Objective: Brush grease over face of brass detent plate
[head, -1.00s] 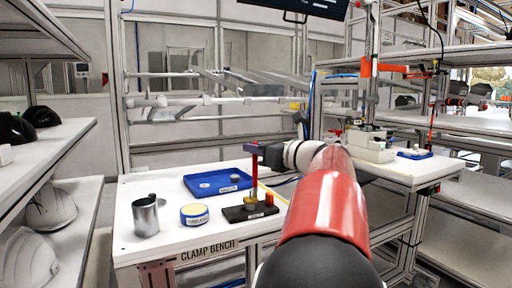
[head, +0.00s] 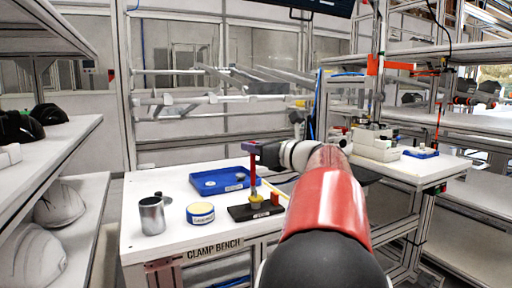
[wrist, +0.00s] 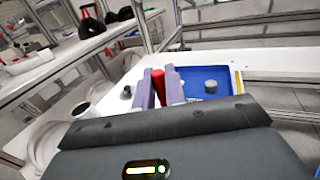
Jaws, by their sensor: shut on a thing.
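My gripper (head: 254,149) is shut on the red-handled brush (head: 253,165) above the clamp bench. In the wrist view, the red handle (wrist: 158,84) is between the two purple-grey fingers (wrist: 161,90). The brush hangs nearly upright, its lower end over a black fixture (head: 246,213). Yellow, brass-coloured parts (head: 256,194) show at its lower end; I cannot tell bristles from detent plate there, nor whether they touch. The plate's face is not clearly visible.
A metal mug (head: 152,215) stands at the bench's left. A blue tray (head: 208,187) with a small round part lies behind the fixture. A small orange-red block (head: 275,198) stands at the fixture's right end. Shelves with white helmet shells (head: 60,204) are at the left.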

